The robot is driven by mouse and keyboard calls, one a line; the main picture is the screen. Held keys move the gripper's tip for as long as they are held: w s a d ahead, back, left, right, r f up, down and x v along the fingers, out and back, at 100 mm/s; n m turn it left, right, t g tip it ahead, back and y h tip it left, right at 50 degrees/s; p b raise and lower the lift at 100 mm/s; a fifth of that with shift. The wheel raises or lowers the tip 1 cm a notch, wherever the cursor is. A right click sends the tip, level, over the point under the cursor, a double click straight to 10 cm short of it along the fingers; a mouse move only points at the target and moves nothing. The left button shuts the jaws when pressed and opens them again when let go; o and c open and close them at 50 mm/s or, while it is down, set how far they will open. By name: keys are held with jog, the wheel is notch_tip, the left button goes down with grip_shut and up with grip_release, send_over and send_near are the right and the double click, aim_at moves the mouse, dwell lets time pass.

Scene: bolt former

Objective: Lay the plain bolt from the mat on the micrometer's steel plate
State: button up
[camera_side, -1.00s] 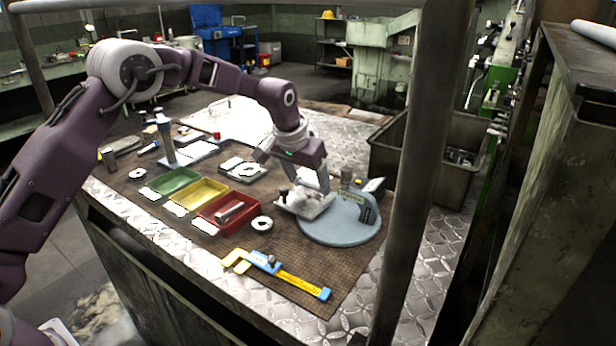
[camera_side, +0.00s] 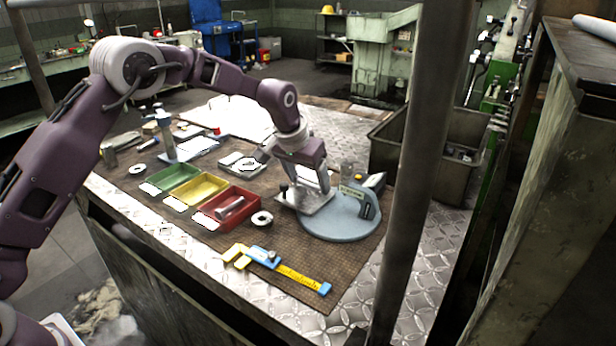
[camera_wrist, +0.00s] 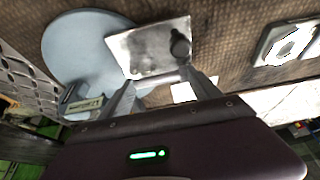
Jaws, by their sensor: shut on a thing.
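The micrometer has a round blue-grey base (camera_side: 340,222), seen also in the wrist view (camera_wrist: 75,45). Its bright steel plate (camera_wrist: 145,45) lies at the base's edge and bears a dark knob (camera_wrist: 180,46); the plate also shows in the side view (camera_side: 308,204). My gripper (camera_wrist: 160,90) is over the plate's near edge in the wrist view, pointing down in the side view (camera_side: 316,188). It is shut on the plain bolt (camera_wrist: 158,79), a grey bar lying across between the fingers. Whether the bolt touches the plate I cannot tell.
Green (camera_side: 175,180), yellow (camera_side: 202,190) and red (camera_side: 235,200) trays stand left of the micrometer; a bolt lies in the red one. A steel ring (camera_side: 262,218) and yellow-blue caliper (camera_side: 275,264) lie in front on the brown mat (camera_side: 335,268). A post (camera_side: 415,170) crosses the side view.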

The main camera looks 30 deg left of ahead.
jog(key=shift+f, duration=0.2)
jog(key=o, duration=1.7)
jog(key=v, duration=0.7)
jog(key=s+d+m+g, duration=0.1)
jog(key=s+d+m, duration=0.15)
jog(key=s, duration=0.35)
jog(key=s+d+r+m+g, duration=0.1)
jog(key=s+d+m, duration=0.1)
jog(key=s+m, duration=0.25)
jog(key=s+d+m+g, duration=0.1)
jog(key=s+d+m, duration=0.15)
jog(key=s, duration=0.35)
jog(key=s+a+r, duration=0.1)
jog(key=s+r, duration=0.3)
jog(key=s, duration=0.5)
jog(key=s+a+r, duration=0.1)
jog(key=s+r, duration=0.3)
jog(key=s, duration=0.5)
jog(key=s+a+n+t, duration=0.1)
jog(key=s+a+n, duration=0.1)
jog(key=n, duration=0.1)
jog(key=s+a+n+t, duration=0.1)
jog(key=s+a+n, duration=0.1)
jog(key=n, duration=0.1)
jog(key=s+a+n+t, duration=0.2)
jog(key=a+n, duration=0.1)
jog(key=shift+s+a+f+n, duration=0.1)
jog(key=shift+s+f+n, duration=0.15)
jog(key=shift+f, duration=0.1)
